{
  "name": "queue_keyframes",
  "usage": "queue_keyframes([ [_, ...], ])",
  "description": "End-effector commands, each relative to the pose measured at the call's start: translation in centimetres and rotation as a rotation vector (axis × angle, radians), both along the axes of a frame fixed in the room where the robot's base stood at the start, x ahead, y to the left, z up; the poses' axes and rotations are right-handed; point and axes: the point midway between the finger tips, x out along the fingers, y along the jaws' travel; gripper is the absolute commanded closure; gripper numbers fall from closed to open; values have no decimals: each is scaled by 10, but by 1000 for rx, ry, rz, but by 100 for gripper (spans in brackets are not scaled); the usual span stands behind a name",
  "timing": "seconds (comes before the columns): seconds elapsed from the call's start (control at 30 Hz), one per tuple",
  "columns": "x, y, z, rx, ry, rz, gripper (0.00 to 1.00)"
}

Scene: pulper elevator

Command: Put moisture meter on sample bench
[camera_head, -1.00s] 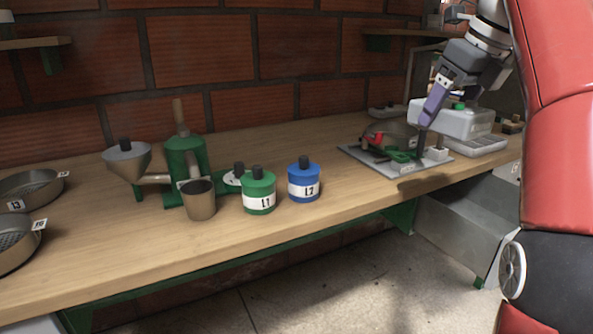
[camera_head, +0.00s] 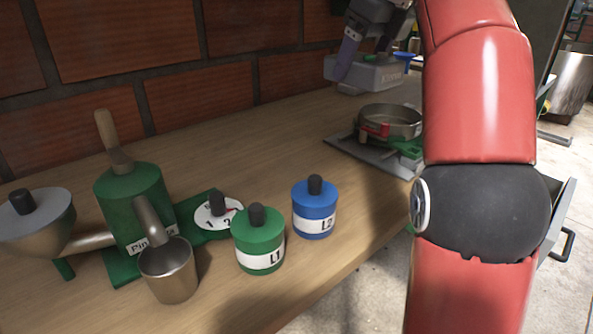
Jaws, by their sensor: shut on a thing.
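My gripper (camera_head: 347,62) is at the top of the view, above the far part of a long wooden bench (camera_head: 345,255). I cannot pick out a moisture meter anywhere in view. No label shows whether this wooden bench is the sample bench.
A green pulper (camera_head: 135,200) with a metal cup (camera_head: 170,272), a green jar L1 (camera_head: 259,245) and a blue jar L2 (camera_head: 315,212) stand on the near bench. My red arm blocks the right side.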

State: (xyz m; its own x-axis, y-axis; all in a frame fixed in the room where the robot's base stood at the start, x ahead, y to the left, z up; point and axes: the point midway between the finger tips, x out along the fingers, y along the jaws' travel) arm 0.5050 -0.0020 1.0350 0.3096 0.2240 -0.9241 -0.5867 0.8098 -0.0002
Motion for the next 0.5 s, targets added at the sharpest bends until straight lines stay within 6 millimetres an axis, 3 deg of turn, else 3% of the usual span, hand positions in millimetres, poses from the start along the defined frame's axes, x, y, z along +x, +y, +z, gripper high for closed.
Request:
queue_keyframes([
  [0.27,-2,1,-36,2,4,2,58],
  [0.5,-3,1,-87,0,4,1,58],
])
